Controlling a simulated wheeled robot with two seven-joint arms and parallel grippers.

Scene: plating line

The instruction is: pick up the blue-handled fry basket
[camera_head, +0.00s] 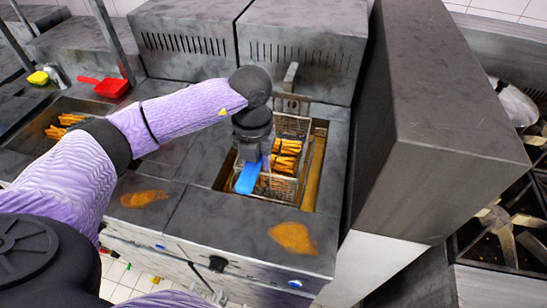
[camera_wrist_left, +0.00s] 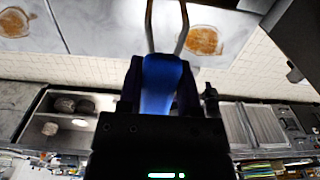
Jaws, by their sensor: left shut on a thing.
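The wire fry basket (camera_head: 293,127) sits at the fryer well (camera_head: 318,165) in the middle of the head view, with golden fries in it. Its blue handle (camera_head: 248,177) points toward the front edge of the counter. My left gripper (camera_head: 253,160) reaches down from above and is shut on the handle, hiding part of the basket. In the left wrist view, the blue handle (camera_wrist_left: 160,78) lies between the dark fingers, and two metal rods run from it to the top edge. I cannot tell whether the basket is clear of the oil. My right gripper is not in view.
A tall metal block (camera_head: 450,130) stands close on the right of the fryer. A second well with fries (camera_head: 66,122), a red scoop (camera_head: 105,86) and a yellow sponge (camera_head: 38,78) lie to the left. Brown stains (camera_head: 293,237) mark the front counter. A stove (camera_head: 510,225) is far right.

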